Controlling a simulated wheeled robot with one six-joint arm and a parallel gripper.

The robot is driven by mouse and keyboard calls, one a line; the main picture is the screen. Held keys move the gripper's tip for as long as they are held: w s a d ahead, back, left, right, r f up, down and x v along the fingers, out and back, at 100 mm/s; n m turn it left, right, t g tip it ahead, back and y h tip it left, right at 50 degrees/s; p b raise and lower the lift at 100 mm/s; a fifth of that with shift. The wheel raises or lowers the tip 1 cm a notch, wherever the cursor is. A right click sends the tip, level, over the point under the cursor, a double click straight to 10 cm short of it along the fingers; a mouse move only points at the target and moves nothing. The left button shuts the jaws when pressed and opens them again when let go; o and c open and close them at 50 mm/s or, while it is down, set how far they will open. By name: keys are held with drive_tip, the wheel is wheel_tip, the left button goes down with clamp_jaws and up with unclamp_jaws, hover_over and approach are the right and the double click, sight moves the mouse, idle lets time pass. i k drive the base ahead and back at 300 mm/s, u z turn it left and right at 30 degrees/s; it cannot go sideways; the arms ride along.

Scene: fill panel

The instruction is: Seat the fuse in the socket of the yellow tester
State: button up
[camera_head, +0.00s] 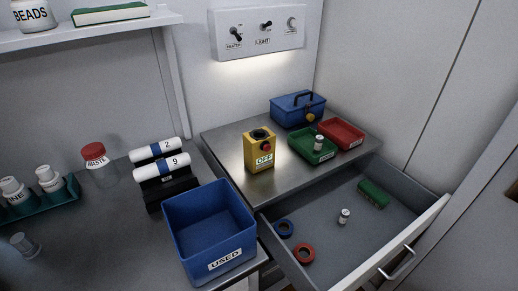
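The yellow tester (252,158) stands upright on the grey cabinet top, left of the trays. Its top has a dark round socket (261,133), and its front has a red knob or button and a label reading "OFF". No fuse can be made out in the socket at this size. A small white cylinder with a dark band, which looks like a fuse (319,142), stands in the green tray (301,154). A similar small cylinder (344,216) stands in the open drawer. Their labels are too small to read. My gripper is not in view.
The drawer (330,242) is pulled open, holding blue (284,229) and red (304,253) rings and a green block (373,194). A red tray (341,134) and blue toolbox (298,109) stand behind. A blue "USED" bin (210,250) stands front left. The cabinet top before the tester is clear.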

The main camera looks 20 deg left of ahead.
sight(257, 160)
drive_tip(key=u, duration=0.05)
drive_tip(key=k, duration=0.5)
drive_tip(key=u, duration=0.75)
drive_tip(key=i, duration=0.75)
drive_tip(key=z, duration=0.5)
